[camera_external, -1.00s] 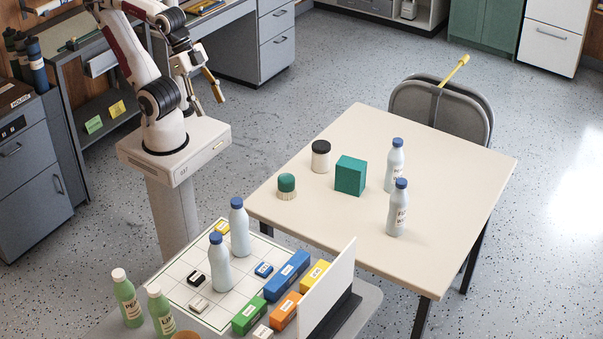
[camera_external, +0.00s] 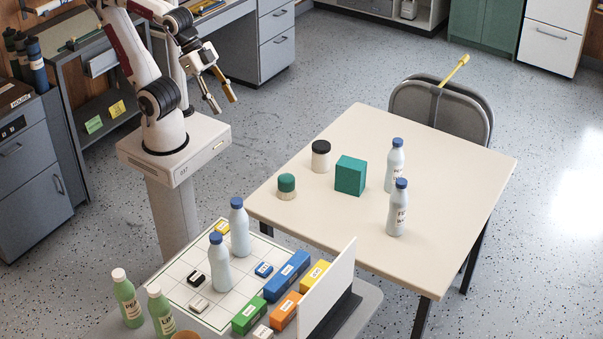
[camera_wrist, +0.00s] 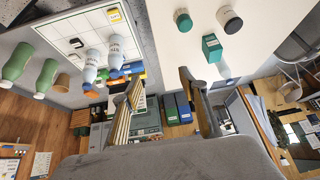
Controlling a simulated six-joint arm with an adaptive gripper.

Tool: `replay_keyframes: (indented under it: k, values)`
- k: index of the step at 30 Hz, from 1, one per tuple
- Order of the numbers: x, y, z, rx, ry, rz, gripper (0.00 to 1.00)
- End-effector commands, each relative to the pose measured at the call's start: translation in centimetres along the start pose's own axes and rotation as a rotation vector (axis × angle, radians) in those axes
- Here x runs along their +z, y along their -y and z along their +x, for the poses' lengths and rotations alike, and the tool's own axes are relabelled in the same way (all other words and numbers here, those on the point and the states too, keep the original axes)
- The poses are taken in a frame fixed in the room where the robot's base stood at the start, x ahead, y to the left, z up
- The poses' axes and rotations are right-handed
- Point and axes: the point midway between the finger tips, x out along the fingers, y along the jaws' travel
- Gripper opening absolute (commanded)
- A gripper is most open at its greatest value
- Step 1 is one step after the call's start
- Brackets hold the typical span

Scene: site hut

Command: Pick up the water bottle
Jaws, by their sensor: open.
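White bottles with blue caps stand upright in two pairs. One pair is on the beige table (camera_external: 400,262): a rear bottle (camera_external: 394,168) and a front bottle (camera_external: 397,212) with a label too small to read surely. The other pair is on the white gridded board: a rear bottle (camera_external: 240,230) and a front bottle (camera_external: 219,265). In the wrist view, two blue-capped bottles (camera_wrist: 117,48) (camera_wrist: 91,64) show at left. My gripper (camera_external: 223,103) is open and empty, high near my base and apart from every bottle. Its two fingers (camera_wrist: 160,80) frame the wrist view.
A green block (camera_external: 350,176), a black-lidded jar (camera_external: 321,158) and a green-topped jar (camera_external: 287,187) stand on the beige table. Green bottles (camera_external: 129,300), coloured blocks (camera_external: 286,276) and an upright white panel (camera_external: 322,292) crowd the near bench. The beige table's front is clear.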

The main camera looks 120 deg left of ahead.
Motion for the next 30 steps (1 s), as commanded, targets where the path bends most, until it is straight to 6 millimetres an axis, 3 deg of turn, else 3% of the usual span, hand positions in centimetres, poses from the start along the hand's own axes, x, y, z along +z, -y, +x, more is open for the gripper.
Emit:
replay_keyframes:
  k: [15, 30]
  values:
    - [-12.1, 6.2, 5.1, -0.129, -0.190, -0.022, 0.43]
    - [-21.5, 12.8, 11.0, -0.205, -0.371, -0.001, 0.43]
